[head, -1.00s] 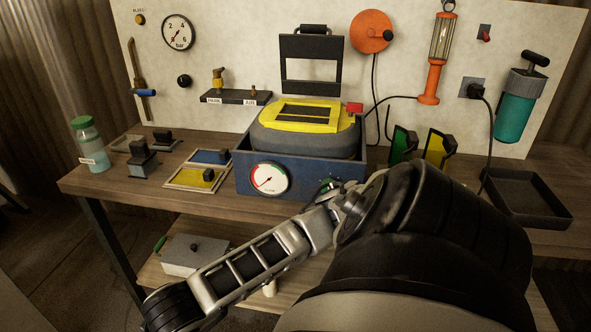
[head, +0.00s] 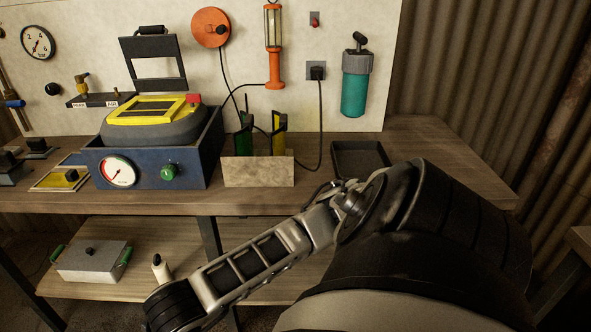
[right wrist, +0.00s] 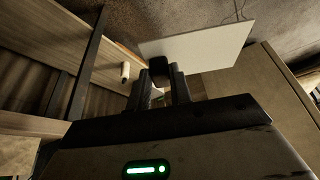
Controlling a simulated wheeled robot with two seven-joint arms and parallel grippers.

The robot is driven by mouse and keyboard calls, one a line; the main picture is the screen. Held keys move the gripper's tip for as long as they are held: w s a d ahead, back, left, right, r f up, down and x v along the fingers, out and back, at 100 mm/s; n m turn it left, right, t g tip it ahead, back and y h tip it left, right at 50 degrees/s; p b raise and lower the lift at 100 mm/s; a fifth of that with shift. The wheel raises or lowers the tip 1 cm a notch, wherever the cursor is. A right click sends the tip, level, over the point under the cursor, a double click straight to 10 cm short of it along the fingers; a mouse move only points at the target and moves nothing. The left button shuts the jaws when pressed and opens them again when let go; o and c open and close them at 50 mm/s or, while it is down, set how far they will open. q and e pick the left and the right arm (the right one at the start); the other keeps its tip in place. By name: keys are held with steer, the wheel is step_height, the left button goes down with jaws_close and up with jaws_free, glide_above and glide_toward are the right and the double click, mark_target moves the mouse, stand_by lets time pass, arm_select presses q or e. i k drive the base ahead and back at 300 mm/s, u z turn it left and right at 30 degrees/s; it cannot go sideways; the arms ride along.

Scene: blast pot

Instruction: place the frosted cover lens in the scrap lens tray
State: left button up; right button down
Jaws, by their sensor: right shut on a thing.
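My right gripper (right wrist: 161,85) shows in the right wrist view, shut on the black grip of a pale flat plate that looks like the frosted cover lens (right wrist: 200,46). The lens sticks out beyond the fingers, tilted in the picture and clear of other things. Neither the lens nor the right gripper can be made out in the head view, where an arm of mine crosses the lower right. A black shallow tray (head: 360,160), likely the scrap lens tray, lies empty at the bench's right part, just behind that arm. My left gripper is not in view.
Left of the tray, a pale rack (head: 258,171) holds green (head: 243,138) and yellow (head: 279,125) plates. The blue blast pot box (head: 150,170) stands further left. A grey box (head: 92,261) and white bottle (head: 160,268) are on the lower shelf. The bench right of the tray is bare.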

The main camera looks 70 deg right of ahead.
mark_target(360, 167)
steer(key=z, duration=2.1)
